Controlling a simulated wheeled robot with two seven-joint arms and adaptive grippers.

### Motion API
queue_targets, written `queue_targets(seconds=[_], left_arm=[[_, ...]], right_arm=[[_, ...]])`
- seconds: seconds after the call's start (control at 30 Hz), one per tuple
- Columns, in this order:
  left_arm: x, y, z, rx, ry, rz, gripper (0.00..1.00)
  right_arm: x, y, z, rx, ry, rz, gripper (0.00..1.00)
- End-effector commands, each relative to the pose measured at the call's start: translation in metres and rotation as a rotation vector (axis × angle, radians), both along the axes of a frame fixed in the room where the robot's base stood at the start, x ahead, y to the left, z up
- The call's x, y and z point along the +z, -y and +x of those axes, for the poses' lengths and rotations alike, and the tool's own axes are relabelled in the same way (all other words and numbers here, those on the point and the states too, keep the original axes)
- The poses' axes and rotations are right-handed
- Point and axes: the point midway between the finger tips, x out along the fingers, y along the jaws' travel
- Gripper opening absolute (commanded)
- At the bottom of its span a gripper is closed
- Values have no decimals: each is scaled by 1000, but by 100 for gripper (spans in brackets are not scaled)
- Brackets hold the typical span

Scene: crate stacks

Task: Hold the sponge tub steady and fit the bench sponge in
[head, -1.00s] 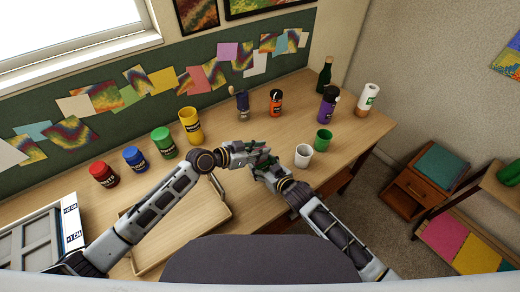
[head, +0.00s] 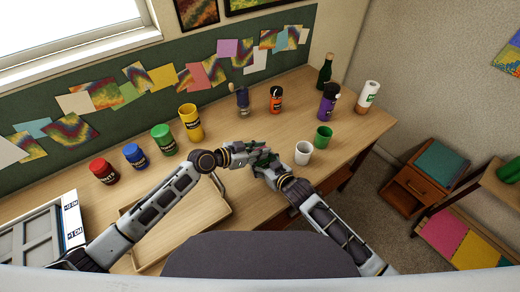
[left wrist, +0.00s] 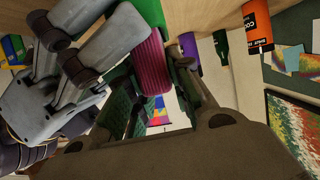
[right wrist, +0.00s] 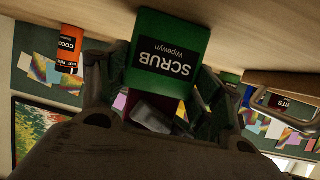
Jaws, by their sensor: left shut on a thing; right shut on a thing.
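The green sponge tub (right wrist: 170,52), with a black label reading SCRUB, is gripped by my right gripper (right wrist: 160,102) in the right wrist view. My left gripper (left wrist: 160,95) is shut on the magenta ribbed bench sponge (left wrist: 151,68) in the left wrist view. Part of the tub (left wrist: 150,12) shows close to the sponge there. In the head view my left gripper (head: 252,155) and right gripper (head: 264,166) meet above the desk and hide most of both things. I cannot tell whether the sponge is inside the tub.
A white cup (head: 303,153) and a green cup (head: 323,137) stand just right of the grippers. Red (head: 103,171), blue (head: 135,157), green (head: 163,141) and yellow (head: 190,122) jars line the back left. A wooden tray (head: 212,226) lies under my left arm.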

Motion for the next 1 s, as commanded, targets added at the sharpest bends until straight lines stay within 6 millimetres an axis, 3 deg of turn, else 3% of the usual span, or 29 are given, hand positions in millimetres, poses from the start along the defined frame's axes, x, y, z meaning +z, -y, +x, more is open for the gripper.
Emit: queue_targets(seconds=[0.33,0.37,0.53,0.77,0.9,1.0], left_arm=[[-6,0,0,-1,-1,-1,9],[-6,0,0,-1,-1,-1,23],[-6,0,0,0,0,-1,45],[-6,0,0,0,-1,0,47],[-6,0,0,0,-1,0,61],[-6,0,0,0,-1,0,61]], right_arm=[[0,0,0,0,0,0,42],[0,0,0,0,0,0,42],[0,0,0,0,0,0,42],[0,0,0,0,0,0,42],[0,0,0,0,0,0,42],[0,0,0,0,0,0,42]])
